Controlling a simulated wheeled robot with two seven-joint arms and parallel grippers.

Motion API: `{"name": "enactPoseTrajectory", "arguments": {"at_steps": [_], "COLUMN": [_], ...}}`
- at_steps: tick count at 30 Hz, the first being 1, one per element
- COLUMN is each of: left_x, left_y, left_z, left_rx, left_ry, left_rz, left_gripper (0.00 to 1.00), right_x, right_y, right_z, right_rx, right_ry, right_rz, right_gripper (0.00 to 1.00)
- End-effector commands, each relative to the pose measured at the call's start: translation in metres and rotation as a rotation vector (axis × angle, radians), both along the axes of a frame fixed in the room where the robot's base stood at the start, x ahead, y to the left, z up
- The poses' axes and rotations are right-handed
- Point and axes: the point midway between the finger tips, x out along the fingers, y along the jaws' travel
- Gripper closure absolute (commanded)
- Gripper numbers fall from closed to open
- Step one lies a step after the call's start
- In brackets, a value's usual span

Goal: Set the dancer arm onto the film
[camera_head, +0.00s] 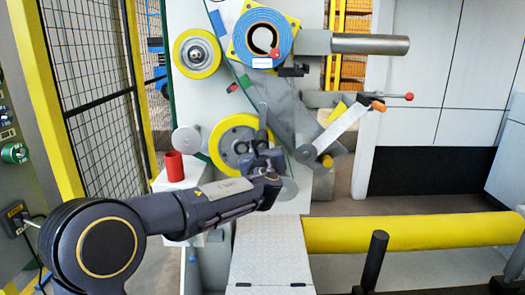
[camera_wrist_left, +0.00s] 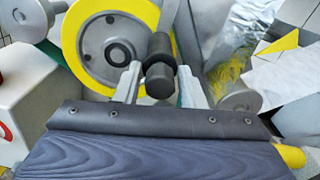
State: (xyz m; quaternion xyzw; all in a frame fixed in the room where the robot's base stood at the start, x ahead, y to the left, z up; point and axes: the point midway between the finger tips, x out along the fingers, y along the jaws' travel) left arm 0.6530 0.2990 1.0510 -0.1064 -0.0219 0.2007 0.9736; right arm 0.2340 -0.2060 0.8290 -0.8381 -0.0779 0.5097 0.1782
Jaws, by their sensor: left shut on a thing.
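My left gripper (camera_head: 263,150) reaches in front of the yellow-rimmed wheel (camera_head: 224,132). In the left wrist view its two light fingers (camera_wrist_left: 158,85) are shut on a dark cylindrical handle (camera_wrist_left: 158,47), which seems to belong to the dancer arm. The handle also shows upright in the head view (camera_head: 262,115). The arm's link behind the gripper is mostly hidden. Grey, shiny film (camera_head: 286,105) hangs from the blue-ringed coil (camera_head: 262,38) just right of the handle. I cannot tell whether the dancer arm touches the film. My right gripper is not in view.
A white lever (camera_head: 342,127) with an orange grip stands to the right. A smaller yellow roller (camera_head: 197,53) is at upper left. A red cup (camera_head: 174,165) stands on a white block left of the gripper. A steel bar (camera_head: 370,44) juts right; a yellow beam (camera_head: 415,232) lies below.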

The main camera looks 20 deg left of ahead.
Motion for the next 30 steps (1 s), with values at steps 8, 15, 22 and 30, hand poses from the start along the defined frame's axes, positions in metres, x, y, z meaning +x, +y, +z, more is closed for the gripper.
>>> {"name": "enactPoseTrajectory", "arguments": {"at_steps": [8,15,22,30], "left_x": [0.0,0.004,0.01,0.017], "left_y": [-0.001,-0.01,-0.024,-0.042], "left_z": [-0.001,-0.003,0.0,0.01], "left_rx": [-0.013,-0.1,-0.267,-0.502], "left_ry": [-0.006,-0.044,-0.118,-0.217], "left_rz": [0.0,-0.002,-0.002,-0.002], "left_gripper": [1.0,1.0,1.0,1.0], "right_x": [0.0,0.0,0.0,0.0], "right_y": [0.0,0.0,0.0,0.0], "right_z": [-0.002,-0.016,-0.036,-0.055], "right_rx": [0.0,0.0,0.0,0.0], "right_ry": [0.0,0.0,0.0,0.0], "right_rz": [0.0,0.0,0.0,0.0], "right_gripper": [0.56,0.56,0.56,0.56]}}
